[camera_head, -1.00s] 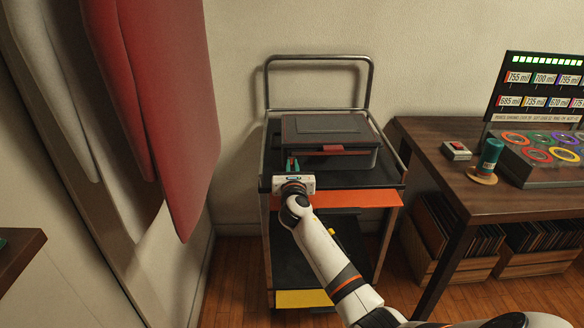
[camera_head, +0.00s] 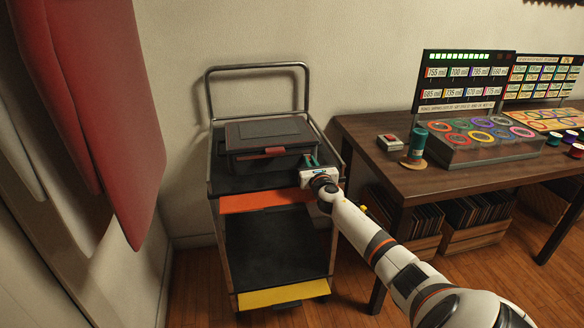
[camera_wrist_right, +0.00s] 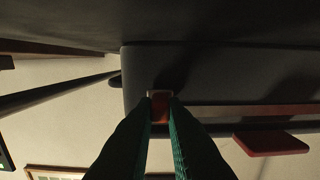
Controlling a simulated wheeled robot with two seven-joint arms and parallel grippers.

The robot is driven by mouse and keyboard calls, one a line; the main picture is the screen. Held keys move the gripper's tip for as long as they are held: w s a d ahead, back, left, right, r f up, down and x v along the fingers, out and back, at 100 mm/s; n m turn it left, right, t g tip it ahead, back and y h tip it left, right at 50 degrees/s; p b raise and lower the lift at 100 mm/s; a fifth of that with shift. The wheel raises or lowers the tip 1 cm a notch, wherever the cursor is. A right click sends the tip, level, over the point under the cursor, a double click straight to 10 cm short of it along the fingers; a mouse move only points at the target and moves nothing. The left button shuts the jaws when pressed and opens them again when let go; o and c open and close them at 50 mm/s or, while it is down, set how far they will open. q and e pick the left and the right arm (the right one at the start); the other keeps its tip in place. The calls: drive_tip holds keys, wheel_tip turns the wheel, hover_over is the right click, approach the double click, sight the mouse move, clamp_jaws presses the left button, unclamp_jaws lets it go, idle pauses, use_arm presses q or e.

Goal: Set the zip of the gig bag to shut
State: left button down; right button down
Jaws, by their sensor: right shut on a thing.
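The gig bag (camera_head: 248,136) is a dark, boxy case lying closed-looking on the top shelf of a cart. A red handle (camera_head: 274,151) sits on its front, also seen in the right wrist view (camera_wrist_right: 270,143). My right gripper (camera_head: 311,161) is at the bag's front, near its right end and right of the handle. In the right wrist view its teal fingers are shut on a small orange-red zip pull (camera_wrist_right: 160,106). A reddish strip (camera_wrist_right: 250,111) runs along the bag's edge from the pull toward the handle side. My left gripper is out of view.
The cart (camera_head: 224,185) has a tall push bar behind the bag and an orange front edge. A wooden table (camera_head: 375,150) with a red-button box (camera_head: 390,142), a teal cylinder (camera_head: 416,145) and ring displays stands close on the right. Red panels (camera_head: 120,130) hang at left.

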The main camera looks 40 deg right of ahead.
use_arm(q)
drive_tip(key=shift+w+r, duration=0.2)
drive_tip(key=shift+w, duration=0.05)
use_arm(e)
drive_tip(key=shift+s+d, duration=0.45)
drive_tip(key=shift+d, duration=0.35)
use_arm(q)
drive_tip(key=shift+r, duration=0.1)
use_arm(e)
drive_tip(key=c, duration=1.4)
unclamp_jaws()
drive_tip(key=shift+d, duration=0.1)
drive_tip(key=shift+c, duration=0.2)
